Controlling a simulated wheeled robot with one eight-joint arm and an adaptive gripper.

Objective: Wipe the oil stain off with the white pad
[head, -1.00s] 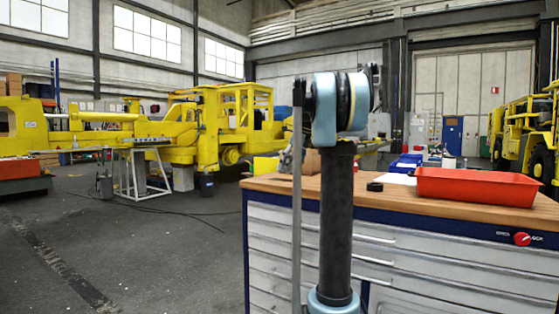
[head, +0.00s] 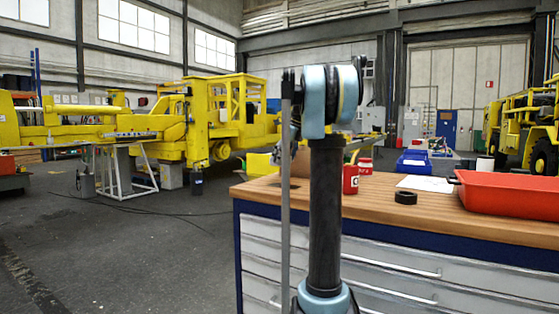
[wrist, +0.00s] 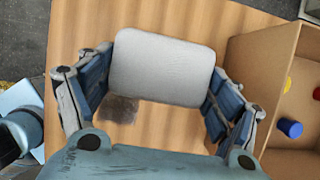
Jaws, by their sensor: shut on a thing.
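The white pad (wrist: 165,65) sits between the fingers of my gripper (wrist: 157,92) in the wrist view. My gripper is shut on it, over the wooden bench top (wrist: 160,128). The oil stain (wrist: 119,109) is a dark smudge on the wood at the pad's lower left edge. Part of it may be hidden under the pad. I cannot tell whether the pad touches the wood.
An open cardboard box (wrist: 243,58) with a blue cylinder (wrist: 290,128) and other coloured pieces stands right of the pad. On the bench are a red can (head: 350,180), a black tape roll (head: 405,198), white paper (head: 427,184) and a red tray (head: 510,194).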

